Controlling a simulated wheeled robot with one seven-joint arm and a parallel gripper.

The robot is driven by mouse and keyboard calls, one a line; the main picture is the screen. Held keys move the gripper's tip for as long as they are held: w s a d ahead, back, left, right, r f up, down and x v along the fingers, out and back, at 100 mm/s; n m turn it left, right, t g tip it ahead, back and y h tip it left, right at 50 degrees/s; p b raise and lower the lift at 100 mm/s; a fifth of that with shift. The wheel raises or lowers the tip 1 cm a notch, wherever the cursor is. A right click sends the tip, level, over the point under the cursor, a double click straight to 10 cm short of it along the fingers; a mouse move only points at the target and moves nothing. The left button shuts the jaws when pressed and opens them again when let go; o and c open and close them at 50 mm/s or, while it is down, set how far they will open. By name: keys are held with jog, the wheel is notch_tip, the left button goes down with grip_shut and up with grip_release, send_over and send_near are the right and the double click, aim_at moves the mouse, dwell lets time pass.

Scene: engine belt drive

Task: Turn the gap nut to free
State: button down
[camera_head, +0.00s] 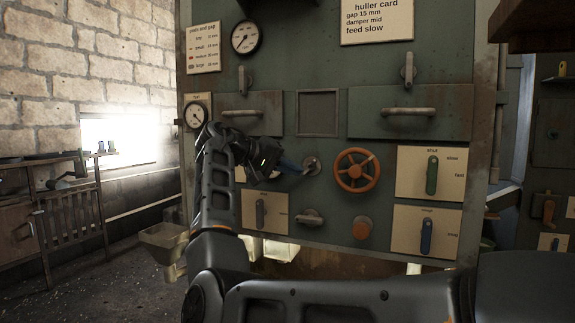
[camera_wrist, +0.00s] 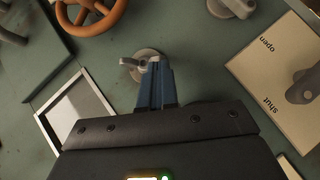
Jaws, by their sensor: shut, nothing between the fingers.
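A round grey metal fitting with a small lever (camera_head: 312,161), which I take to be the gap nut, is on the green machine front, left of the orange handwheel. It also shows in the wrist view (camera_wrist: 129,63), its short lever pointing left; no label for it is readable. My gripper (camera_head: 300,170) is at its left side in the head view. In the wrist view my blue fingers (camera_wrist: 155,72) are shut together, empty, and cover the fitting's right part. I cannot tell whether they touch it.
The orange handwheel (camera_head: 356,170) is close on the right. A square frame (camera_head: 318,112) is above, and a grey knob (camera_head: 310,218) is below. A panel marked open and shut (camera_wrist: 265,75) carries a grey lever. A green-lever panel (camera_head: 405,173) is farther right.

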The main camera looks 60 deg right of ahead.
jog(key=shift+s+f+n+g+h+p, duration=0.1)
jog(key=shift+f+n+g+h+p, duration=0.45)
jog(key=shift+p, duration=0.55)
jog(key=shift+s+f+n+g+h+p, duration=0.15)
jog(key=shift+n+g+h+p, duration=0.25)
jog(key=shift+n+g+p, duration=0.55)
jog(key=shift+s+f+n+g+h+p, duration=0.1)
jog(key=shift+f+n+g+h+p, duration=0.35)
jog(key=shift+p, duration=0.8)
jog(key=shift+w+r, duration=0.1)
